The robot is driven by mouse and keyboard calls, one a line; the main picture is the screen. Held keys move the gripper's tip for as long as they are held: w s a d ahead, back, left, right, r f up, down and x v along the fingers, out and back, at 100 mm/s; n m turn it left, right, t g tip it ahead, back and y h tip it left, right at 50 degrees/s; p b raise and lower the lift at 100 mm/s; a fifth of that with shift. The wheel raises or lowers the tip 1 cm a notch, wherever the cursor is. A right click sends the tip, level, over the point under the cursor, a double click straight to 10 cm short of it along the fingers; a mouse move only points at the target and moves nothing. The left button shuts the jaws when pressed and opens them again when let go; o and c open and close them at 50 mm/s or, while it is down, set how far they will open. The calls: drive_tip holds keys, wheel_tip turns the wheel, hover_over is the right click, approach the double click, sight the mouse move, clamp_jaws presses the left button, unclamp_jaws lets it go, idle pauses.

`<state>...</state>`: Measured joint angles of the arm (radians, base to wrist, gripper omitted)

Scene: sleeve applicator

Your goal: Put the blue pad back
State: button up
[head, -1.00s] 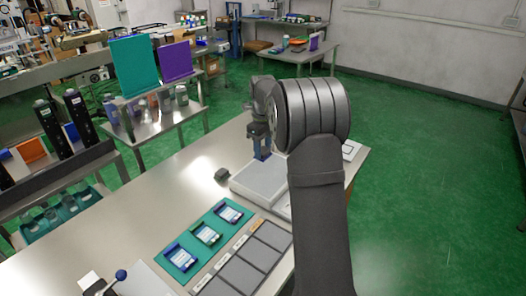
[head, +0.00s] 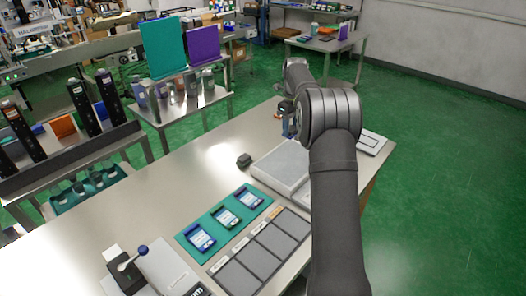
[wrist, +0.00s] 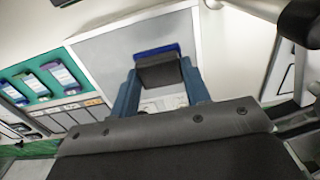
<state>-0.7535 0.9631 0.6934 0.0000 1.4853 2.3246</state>
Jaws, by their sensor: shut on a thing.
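My gripper (wrist: 160,95) has blue-grey fingers that point down over a pale grey platform (head: 268,170). In the wrist view its fingers are shut on a dark grey block with a bright blue edge, the blue pad (wrist: 158,50). In the head view my gripper (head: 289,128) is small and partly hidden by my arm. The pad appears to be held above the platform; the gap is hard to judge. A teal mat (head: 188,250) holds three small framed trays with pale labels: blue (head: 200,238), green (head: 225,218) and bluish purple (head: 250,197).
A small dark block (head: 244,160) lies on the steel table left of the platform. A row of grey panels (head: 258,250) lies right of the mat. A blue-knobbed lever device (head: 127,268) stands front left. Bare table lies left of the mat.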

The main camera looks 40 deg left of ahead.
drive_tip(key=shift+w+a+f, duration=0.1)
drive_tip(key=shift+w+a, duration=0.1)
drive_tip(key=shift+w, duration=0.15)
drive_tip(key=shift+a+f, duration=0.2)
drive_tip(key=shift+a, duration=0.1)
hover_over(262, 150)
wheel_tip(262, 150, down, 7)
drive_tip(key=shift+r, duration=0.2)
drive_tip(key=shift+s+f, duration=0.1)
drive_tip(key=shift+f, duration=1.9)
drive_tip(key=shift+f, duration=0.2)
drive_tip(key=o, duration=1)
drive_tip(key=shift+c, duration=0.2)
drive_tip(key=shift+r, duration=0.1)
